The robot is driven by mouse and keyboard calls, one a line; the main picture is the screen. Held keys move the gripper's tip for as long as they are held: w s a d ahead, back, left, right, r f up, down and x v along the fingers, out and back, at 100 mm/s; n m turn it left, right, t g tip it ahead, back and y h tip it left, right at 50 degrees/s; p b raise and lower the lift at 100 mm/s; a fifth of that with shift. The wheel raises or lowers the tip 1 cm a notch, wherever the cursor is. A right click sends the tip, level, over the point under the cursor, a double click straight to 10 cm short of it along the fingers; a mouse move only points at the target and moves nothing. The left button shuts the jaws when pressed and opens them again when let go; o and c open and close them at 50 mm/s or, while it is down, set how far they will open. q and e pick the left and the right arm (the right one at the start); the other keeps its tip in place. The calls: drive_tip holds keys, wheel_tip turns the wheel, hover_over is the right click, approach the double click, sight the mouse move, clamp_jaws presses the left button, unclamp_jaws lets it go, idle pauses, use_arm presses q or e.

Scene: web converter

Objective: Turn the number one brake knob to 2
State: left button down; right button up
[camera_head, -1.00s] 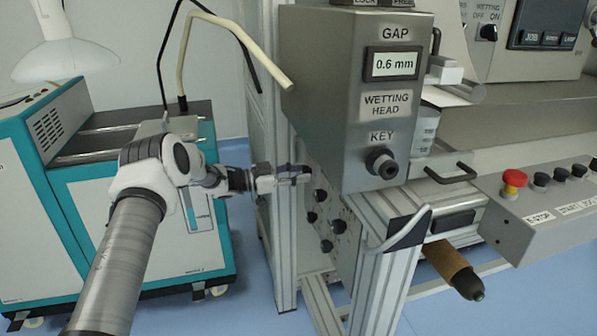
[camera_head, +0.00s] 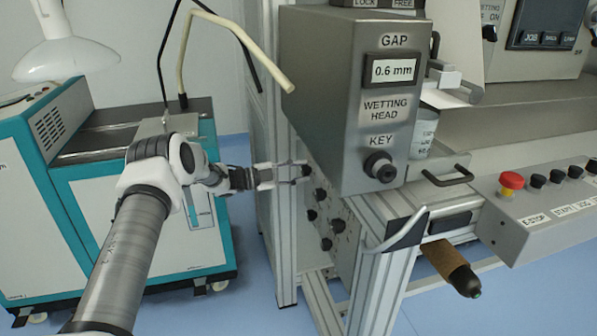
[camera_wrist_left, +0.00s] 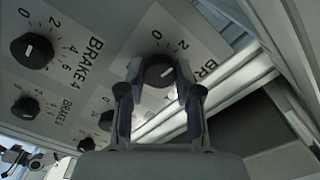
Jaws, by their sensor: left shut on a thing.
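My left gripper (camera_head: 297,172) reaches from the left to the upper part of the knob panel (camera_head: 343,232). In the left wrist view its two fingers (camera_wrist_left: 159,92) stand on either side of a round black knob (camera_wrist_left: 158,71) and are shut on it. My right gripper is not in view.
The grey gap-display box (camera_head: 350,150) overhangs the panel on the right. An aluminium post (camera_head: 285,235) stands at the panel's left edge. A teal cabinet (camera_head: 130,235) is on the left. A red stop button (camera_head: 510,182) sits at the far right.

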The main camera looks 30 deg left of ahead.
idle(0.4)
use_arm(q)
drive_tip(key=c, duration=0.8)
unclamp_jaws()
drive_tip(key=v, duration=1.2)
